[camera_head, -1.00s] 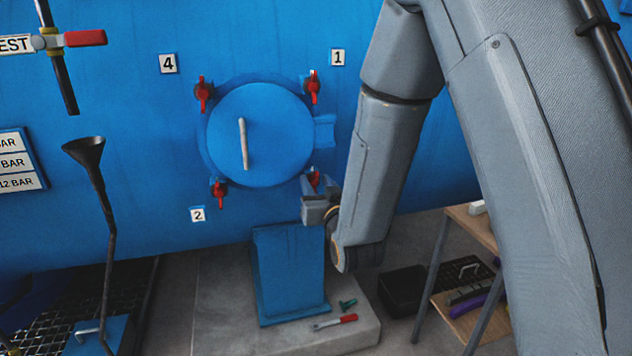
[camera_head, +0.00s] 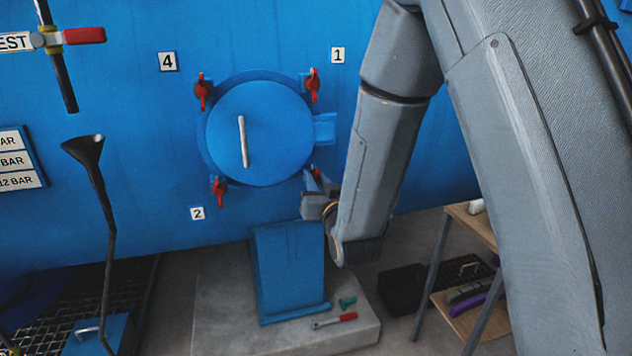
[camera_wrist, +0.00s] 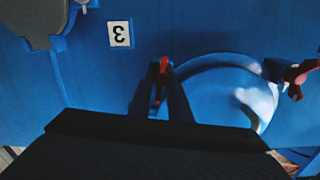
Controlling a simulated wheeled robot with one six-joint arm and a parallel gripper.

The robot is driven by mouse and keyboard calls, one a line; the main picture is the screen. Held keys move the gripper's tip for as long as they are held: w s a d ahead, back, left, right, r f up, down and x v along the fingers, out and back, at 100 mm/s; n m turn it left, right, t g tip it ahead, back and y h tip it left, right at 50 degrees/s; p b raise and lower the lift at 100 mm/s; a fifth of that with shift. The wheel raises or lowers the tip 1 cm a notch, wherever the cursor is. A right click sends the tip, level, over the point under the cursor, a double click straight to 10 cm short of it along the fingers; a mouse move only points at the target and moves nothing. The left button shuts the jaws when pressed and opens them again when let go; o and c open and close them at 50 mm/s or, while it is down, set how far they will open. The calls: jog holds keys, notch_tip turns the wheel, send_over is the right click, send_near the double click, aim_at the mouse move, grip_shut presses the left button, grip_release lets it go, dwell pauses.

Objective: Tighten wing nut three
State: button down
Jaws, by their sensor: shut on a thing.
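A round blue hatch door (camera_head: 259,135) with a pale vertical handle is closed on the blue vessel, with red wing nuts around its rim. Wing nut three (camera_head: 316,174) is at the door's lower right, mostly hidden by my gripper (camera_head: 316,188). In the wrist view, red wing nut three (camera_wrist: 159,68) shows between the fingertips of my gripper (camera_wrist: 160,78), below the upside-down label 3 (camera_wrist: 120,34). My gripper is shut on this nut. Wing nut one (camera_head: 314,86) is at the upper right, wing nut four (camera_head: 203,91) at the upper left, and wing nut two (camera_head: 218,190) at the lower left.
A blue pedestal (camera_head: 289,272) stands below the door on a concrete block. A wooden shelf stand (camera_head: 470,232) is at the right. A black funnel (camera_head: 85,150) stands at the left.

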jog(key=m+b, duration=0.1)
jog(key=m, duration=0.3)
jog(key=shift+d+f+m+b, duration=0.1)
jog(key=shift+m+b, duration=0.2)
jog(key=shift+m, duration=0.1)
jog(key=m+b, duration=0.1)
jog(key=m, duration=0.2)
jog(key=shift+d+m, duration=0.1)
jog(key=shift+m, duration=0.2)
jog(key=m, duration=0.1)
jog(key=m+b, duration=0.1)
jog(key=m, duration=0.1)
jog(key=shift+f+m, duration=0.2)
jog(key=shift+m, duration=0.1)
jog(key=m+b, duration=0.2)
jog(key=m, duration=0.2)
jog(key=shift+f+m, duration=0.15)
jog(key=shift+m, duration=0.15)
jog(key=m+b, duration=0.1)
jog(key=m, duration=0.2)
jog(key=shift+f, duration=0.15)
jog(key=shift+a+f+m+b, duration=0.15)
jog(key=shift+m+b, duration=1.25)
jog(key=shift+m, duration=1.85)
jog(key=shift+a+f+m+b, duration=0.1)
jog(key=shift+m+b, duration=1.3)
jog(key=shift+m, duration=1.85)
